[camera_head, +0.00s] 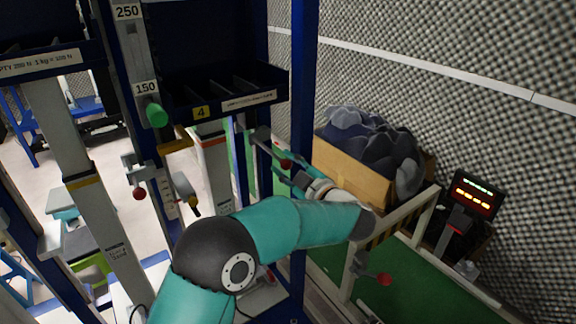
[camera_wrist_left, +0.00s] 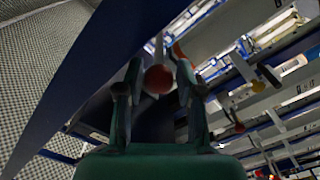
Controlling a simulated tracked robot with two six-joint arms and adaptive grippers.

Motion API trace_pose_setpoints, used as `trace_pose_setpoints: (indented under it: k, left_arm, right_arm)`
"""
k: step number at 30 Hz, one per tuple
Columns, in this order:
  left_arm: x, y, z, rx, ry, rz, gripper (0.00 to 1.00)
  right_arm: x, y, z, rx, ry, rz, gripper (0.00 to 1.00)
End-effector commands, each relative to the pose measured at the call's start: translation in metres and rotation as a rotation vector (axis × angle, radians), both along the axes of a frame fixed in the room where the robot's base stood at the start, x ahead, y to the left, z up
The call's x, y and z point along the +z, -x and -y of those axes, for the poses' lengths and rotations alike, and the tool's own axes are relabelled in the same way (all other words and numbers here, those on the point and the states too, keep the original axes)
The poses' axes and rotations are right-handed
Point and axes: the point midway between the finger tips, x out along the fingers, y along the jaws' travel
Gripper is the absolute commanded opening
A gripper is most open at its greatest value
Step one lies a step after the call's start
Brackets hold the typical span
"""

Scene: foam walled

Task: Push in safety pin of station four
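The red ball (camera_wrist_left: 157,79) also shows in the left wrist view. My left gripper (camera_head: 284,172) reaches from the right to beside this knob. In the wrist view its two fingers (camera_wrist_left: 157,72) are apart, on either side of the ball, with a gap visible. I cannot tell whether this knob belongs to the safety pin. My right gripper is not in view.
A blue post (camera_head: 300,90) stands close to my left forearm. Another red knob (camera_head: 139,194) and a yellow-tipped lever (camera_head: 194,209) are on the left. A cardboard box (camera_head: 350,178) of dark foam and a red-lit display (camera_head: 474,194) stand at the right, by a foam wall.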

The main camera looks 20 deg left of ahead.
Motion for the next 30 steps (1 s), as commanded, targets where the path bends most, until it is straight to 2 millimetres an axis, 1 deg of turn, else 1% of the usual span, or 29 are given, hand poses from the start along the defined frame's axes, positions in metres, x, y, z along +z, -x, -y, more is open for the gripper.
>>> trace_pose_setpoints:
  k: [1,3,6,14,17,21,24,30]
  left_arm:
    - [0.000,0.000,0.000,0.001,0.000,0.000,0.25]
    - [0.000,0.000,-0.001,0.001,0.000,0.000,0.14]
    - [0.000,0.000,-0.001,0.002,0.001,0.000,0.00]
    - [-0.001,0.000,-0.002,0.004,0.000,-0.002,0.00]
    - [-0.001,-0.005,-0.009,0.006,0.002,-0.003,0.00]
    - [-0.001,-0.019,-0.028,0.008,0.003,-0.003,0.00]
    - [-0.001,-0.026,-0.037,0.006,0.001,-0.003,0.00]
    - [-0.002,-0.027,-0.037,0.005,0.001,-0.005,0.00]
  right_arm:
    - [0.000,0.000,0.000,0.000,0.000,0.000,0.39]
    - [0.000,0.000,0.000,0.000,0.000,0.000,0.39]
    - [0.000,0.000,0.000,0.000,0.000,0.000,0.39]
    - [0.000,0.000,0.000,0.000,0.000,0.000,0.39]
    - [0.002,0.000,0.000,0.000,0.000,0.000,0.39]
    - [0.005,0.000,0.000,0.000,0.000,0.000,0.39]
    - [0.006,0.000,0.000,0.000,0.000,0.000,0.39]
    - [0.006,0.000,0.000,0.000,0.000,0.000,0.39]
